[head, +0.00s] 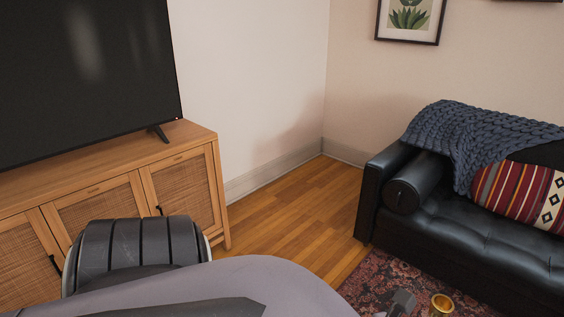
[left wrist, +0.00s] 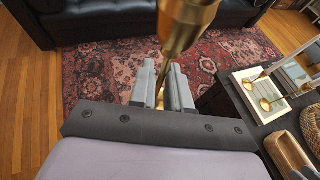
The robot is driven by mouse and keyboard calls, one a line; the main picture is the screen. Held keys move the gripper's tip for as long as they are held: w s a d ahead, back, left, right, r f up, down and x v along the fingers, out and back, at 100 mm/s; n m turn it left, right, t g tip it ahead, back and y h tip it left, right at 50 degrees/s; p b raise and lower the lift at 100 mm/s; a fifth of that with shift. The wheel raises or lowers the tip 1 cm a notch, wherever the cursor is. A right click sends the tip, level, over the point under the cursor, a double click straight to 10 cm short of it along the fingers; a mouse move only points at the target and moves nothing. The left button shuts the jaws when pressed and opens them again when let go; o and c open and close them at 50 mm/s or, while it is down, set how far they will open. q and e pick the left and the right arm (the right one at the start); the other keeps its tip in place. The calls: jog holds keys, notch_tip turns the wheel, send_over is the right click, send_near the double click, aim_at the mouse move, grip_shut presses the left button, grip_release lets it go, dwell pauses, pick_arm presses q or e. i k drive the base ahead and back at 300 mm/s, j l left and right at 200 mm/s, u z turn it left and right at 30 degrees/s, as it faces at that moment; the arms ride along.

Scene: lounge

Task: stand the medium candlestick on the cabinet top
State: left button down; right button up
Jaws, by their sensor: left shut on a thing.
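The wooden cabinet stands at the left in the head view, and its top (head: 190,135) carries a TV; a bare strip shows at the right end. My left gripper (left wrist: 165,85) is shut on a gold candlestick (left wrist: 187,22), which I take to be the medium one. Its wide part rises above the fingers in the left wrist view, and its lower part is partly hidden between them. In the head view, the gold candlestick (head: 440,304) shows only its cup end at the bottom edge, beside the gripper (head: 398,302), away from the cabinet. My right gripper is not in view.
The TV (head: 85,75) fills much of the cabinet top. A black sofa (head: 440,215) with a blue throw stands at the right. A patterned rug (head: 365,290) lies before it. A dark table at the right of the left wrist view bears gold pieces (left wrist: 268,103) and a woven basket (left wrist: 285,155).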

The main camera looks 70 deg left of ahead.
aim_at(79, 174)
jog(key=j+u, duration=0.15)
jog(key=u, duration=0.3)
jog(key=k+j+u, duration=0.1)
jog(key=u, duration=0.35)
jog(key=j+u, duration=0.2)
jog(key=u, duration=0.3)
jog(key=j+u, duration=0.2)
jog(key=u, duration=0.25)
jog(key=i+j+u, duration=0.1)
jog(key=j+u, duration=0.15)
jog(key=u, duration=0.15)
jog(key=i+j+u, duration=0.1)
jog(key=u, duration=0.25)
jog(key=i+j+u, duration=0.6)
jog(key=i+j, duration=0.4)
jog(key=j, duration=0.15)
